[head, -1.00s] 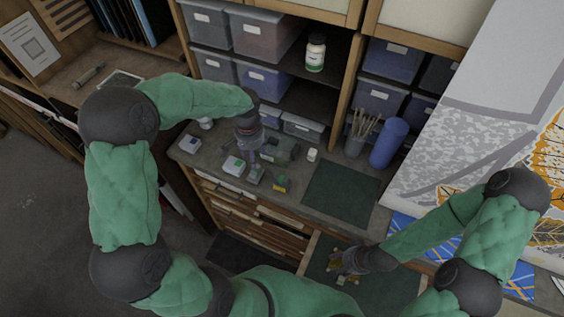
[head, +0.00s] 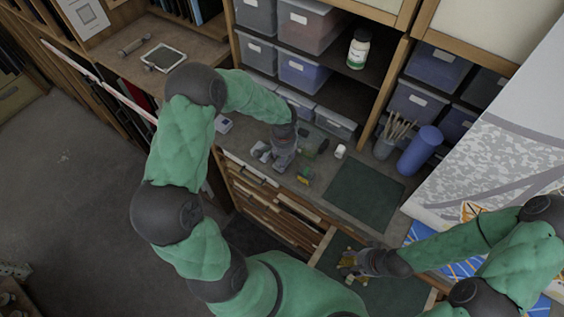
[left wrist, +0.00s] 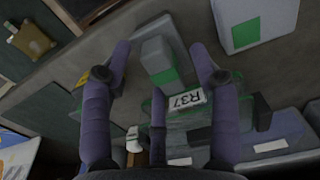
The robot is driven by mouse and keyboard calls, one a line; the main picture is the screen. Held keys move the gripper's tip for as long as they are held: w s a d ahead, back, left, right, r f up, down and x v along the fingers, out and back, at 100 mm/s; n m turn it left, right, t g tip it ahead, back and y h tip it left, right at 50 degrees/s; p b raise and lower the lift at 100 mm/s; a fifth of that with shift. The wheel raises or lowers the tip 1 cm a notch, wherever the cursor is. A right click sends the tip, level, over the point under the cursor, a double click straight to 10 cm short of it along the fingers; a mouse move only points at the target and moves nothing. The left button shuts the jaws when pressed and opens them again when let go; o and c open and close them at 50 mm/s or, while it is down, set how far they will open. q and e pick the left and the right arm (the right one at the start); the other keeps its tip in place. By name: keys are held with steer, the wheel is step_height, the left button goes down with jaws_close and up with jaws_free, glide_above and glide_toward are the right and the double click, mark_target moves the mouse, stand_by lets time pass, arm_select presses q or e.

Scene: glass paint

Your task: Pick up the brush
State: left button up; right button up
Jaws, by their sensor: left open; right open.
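Several brushes stand upright in a grey cup (head: 383,149) on the bench, their handles (head: 398,128) showing in the head view. My left gripper (head: 280,168) is over the left part of the bench, well left of the cup. No brush is in either gripper.
A blue cylinder (head: 420,151) stands right of the cup. A dark green mat (head: 365,195) lies clear in front of it. A small white jar (head: 340,151) stands near the left gripper. Shelves with plastic bins (head: 303,73) rise behind. A handled tool (head: 135,45) lies on the left desk.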

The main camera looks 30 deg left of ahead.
arm_select(q)
steer(key=shift+s+f, duration=0.1)
steer(key=shift+f, duration=0.05)
jaws_close()
steer(key=shift+r, duration=0.55)
step_height(320, 180, up, 2)
steer(key=shift+r, duration=0.1)
steer(key=s+d+r+b, duration=0.1)
steer(key=s+d+r, duration=0.4)
steer(key=s+r, duration=0.4)
steer(key=shift+s+r+b, duration=0.3)
steer(key=shift+s+r, duration=0.05)
steer(key=shift+s, duration=1.7)
